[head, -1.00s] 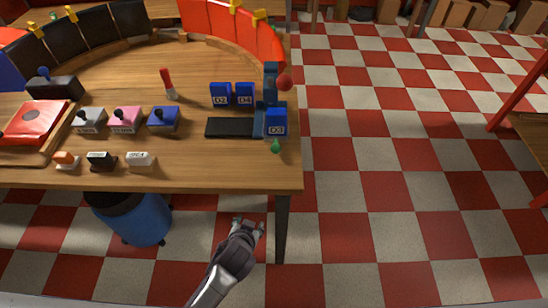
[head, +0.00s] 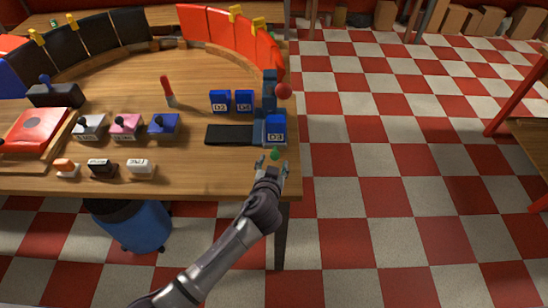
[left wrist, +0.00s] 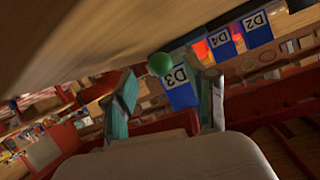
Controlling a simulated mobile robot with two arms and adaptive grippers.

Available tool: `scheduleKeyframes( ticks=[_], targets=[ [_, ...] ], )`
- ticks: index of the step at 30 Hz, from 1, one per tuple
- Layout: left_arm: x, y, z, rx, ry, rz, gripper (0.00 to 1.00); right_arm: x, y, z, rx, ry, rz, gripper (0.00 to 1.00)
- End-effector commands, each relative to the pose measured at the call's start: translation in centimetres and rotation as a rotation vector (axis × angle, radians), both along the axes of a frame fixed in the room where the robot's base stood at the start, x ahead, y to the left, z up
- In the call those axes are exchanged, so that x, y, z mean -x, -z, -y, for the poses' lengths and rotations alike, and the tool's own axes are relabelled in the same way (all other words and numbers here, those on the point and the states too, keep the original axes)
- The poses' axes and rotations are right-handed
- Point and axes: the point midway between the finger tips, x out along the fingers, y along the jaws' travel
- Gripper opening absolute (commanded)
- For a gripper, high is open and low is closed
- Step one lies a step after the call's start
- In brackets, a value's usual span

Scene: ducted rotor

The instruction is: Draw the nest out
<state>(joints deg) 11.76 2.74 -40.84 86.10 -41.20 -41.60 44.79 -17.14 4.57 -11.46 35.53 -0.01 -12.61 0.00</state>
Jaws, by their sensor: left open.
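A green ball knob (head: 275,154) sits at the near side of a dark blue fixture (head: 259,128), close to the table's front right corner. A bright blue block marked D3 (head: 276,128) stands in this fixture, which I take to be the nest. My left gripper (head: 271,164) is open and empty just in front of the knob. In the left wrist view the green knob (left wrist: 160,64) shows beyond and between the two open fingers (left wrist: 166,98), with the D3 block (left wrist: 181,90) behind it. No contact with the knob is clear. My right gripper is out of view.
A black strip (head: 229,135) lies left of the fixture; blue blocks D2 (head: 220,101) and D4 (head: 243,101) stand behind it. A blue bin (head: 136,228) stands under the wooden table (head: 215,174).

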Motion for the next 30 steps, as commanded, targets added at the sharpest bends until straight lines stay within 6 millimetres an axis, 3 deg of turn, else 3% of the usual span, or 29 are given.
scheduleKeyframes(
  ticks=[6,18,28,30],
  targets=[
    [-2.4,1.0,0.3,-0.001,0.000,-0.001,0.57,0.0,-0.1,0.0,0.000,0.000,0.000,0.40],
    [-2.9,1.2,0.3,0.001,0.001,0.000,0.55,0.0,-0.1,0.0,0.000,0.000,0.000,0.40],
    [-2.9,1.2,0.3,0.000,0.001,-0.001,0.00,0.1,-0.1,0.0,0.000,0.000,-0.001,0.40],
    [-2.9,1.3,0.3,0.000,0.001,-0.001,0.00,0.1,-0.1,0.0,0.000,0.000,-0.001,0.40]
  ],
)
